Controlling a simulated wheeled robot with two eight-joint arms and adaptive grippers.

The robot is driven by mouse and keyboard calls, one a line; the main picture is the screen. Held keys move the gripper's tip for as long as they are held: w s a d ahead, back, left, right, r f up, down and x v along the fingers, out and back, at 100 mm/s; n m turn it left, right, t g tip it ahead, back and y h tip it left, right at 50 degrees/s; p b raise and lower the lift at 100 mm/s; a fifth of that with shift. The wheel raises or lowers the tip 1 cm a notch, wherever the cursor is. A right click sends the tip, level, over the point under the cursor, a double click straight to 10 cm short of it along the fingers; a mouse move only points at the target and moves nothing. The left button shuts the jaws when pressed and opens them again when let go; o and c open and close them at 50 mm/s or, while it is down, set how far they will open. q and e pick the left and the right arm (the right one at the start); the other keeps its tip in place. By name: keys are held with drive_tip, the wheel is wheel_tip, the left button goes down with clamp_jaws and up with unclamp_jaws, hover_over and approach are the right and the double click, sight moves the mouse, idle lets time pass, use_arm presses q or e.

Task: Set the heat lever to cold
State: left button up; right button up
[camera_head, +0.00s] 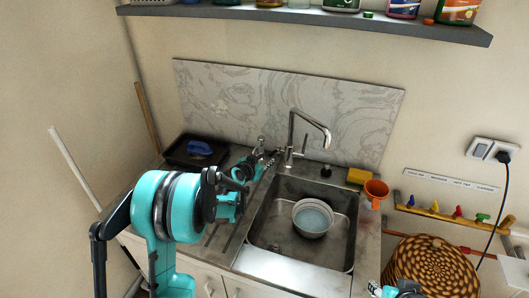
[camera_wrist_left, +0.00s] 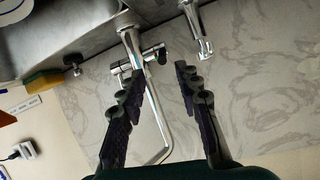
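The silver faucet (camera_head: 291,135) stands at the back edge of the sink, with a tall bent spout and a small side lever (camera_head: 305,145). In the left wrist view the faucet base (camera_wrist_left: 129,40) is at the upper middle, with a short dark-tipped lever (camera_wrist_left: 157,52) on a cross-piece. I cannot tell its exact setting. My left gripper (camera_head: 273,160) reaches from the left to just beside the faucet. In the wrist view its two dark fingers (camera_wrist_left: 160,82) are apart with nothing held, the lever lying beyond their tips. My right gripper (camera_head: 402,290) shows only partly at the bottom edge.
A second small tap (camera_head: 261,143) stands left of the faucet. A bowl (camera_head: 312,217) sits in the sink (camera_head: 272,262). A yellow sponge (camera_head: 360,176) and orange cup (camera_head: 376,193) are at right. Coloured valves (camera_head: 458,213) line a wall pipe. A shelf (camera_head: 300,16) hangs above.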

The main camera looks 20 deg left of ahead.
sight(269, 156)
use_arm(q)
drive_tip(key=shift+w+a+f, duration=0.15)
drive_tip(key=shift+w+f, duration=0.05)
drive_tip(key=shift+w, duration=0.05)
drive_tip(key=shift+w+f, duration=0.2)
drive_tip(key=shift+w, duration=0.15)
drive_tip(key=b+x, duration=0.1)
drive_tip(key=x, duration=0.5)
drive_tip(key=shift+w+b, duration=0.4)
clamp_jaws()
